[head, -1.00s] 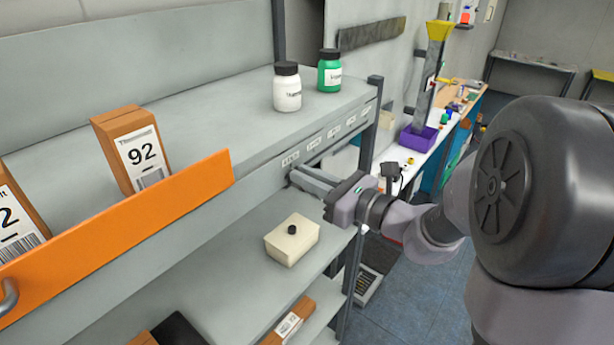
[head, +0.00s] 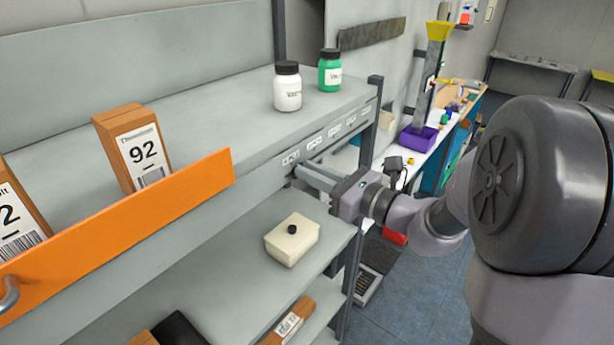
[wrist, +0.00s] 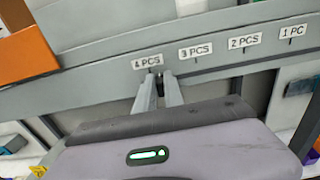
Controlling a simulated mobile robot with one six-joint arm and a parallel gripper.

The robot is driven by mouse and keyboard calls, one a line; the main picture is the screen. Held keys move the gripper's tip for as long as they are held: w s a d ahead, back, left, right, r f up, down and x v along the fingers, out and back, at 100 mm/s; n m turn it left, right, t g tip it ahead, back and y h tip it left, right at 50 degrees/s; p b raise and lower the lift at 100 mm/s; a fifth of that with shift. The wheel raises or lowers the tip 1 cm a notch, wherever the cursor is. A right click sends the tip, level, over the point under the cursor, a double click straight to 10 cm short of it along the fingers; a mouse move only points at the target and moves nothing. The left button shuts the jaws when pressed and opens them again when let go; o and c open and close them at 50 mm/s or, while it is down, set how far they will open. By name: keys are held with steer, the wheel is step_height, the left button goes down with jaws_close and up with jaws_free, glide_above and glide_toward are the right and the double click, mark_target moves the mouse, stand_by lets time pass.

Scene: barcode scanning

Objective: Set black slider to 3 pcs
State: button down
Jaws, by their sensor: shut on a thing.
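The shelf edge carries a row of white labels reading, left to right in the wrist view, 4 PCS (wrist: 147,62), 3 PCS (wrist: 195,50), 2 PCS (wrist: 244,41) and 1 PC (wrist: 292,31). The small black slider (wrist: 160,86) shows between my fingertips, mostly hidden by them. It sits just below and slightly right of the 4 PCS label, left of 3 PCS. My gripper (wrist: 160,80) is shut on the slider. In the head view my gripper (head: 298,169) reaches the shelf edge from the right, and the slider is hidden there.
A white bottle (head: 287,88) and a green bottle (head: 330,72) stand on the upper shelf. An orange bar (head: 120,235) fronts boxes, one labelled 92 (head: 135,148). A cream box (head: 292,240) with a black knob sits on the shelf below my gripper.

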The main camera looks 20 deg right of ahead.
mark_target(314, 153)
steer(key=w+d, duration=0.2)
steer(key=d, duration=0.1)
steer(key=w+d, duration=0.1)
steer(key=d, duration=0.1)
steer(key=shift+w, duration=0.3)
steer(key=shift+a, duration=0.1)
steer(key=c, duration=1.4)
jaws_free()
steer(key=shift+c, duration=0.2)
steer(key=shift+s, duration=0.1)
steer(key=b+v, duration=0.4)
steer(key=v, duration=1.3)
